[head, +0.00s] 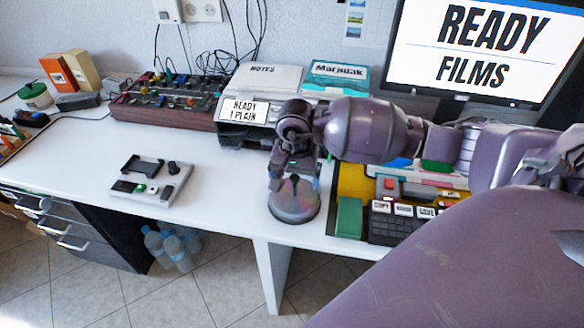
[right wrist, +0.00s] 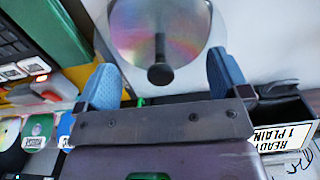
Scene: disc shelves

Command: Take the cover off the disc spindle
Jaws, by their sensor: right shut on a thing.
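The disc spindle (head: 294,214) stands upright at the front edge of the white desk, with a round stack of shiny discs. In the right wrist view the top disc (right wrist: 135,40) and the dark centre post (right wrist: 160,72) show. Its see-through cover (head: 293,188) is hard to make out; it appears to be around the discs. My right gripper (head: 294,165) points down over the spindle. Its two blue fingers (right wrist: 164,80) are wide apart, one on each side, shut on the clear cover. Whether the cover is lifted off the base cannot be told. My left gripper is not in view.
A small grey device (head: 150,185) stands to the left, with clear desk between. A green box (head: 349,217) and a black keypad (head: 398,222) are close on the right. A printer (head: 245,135) and a monitor (head: 480,50) stand behind.

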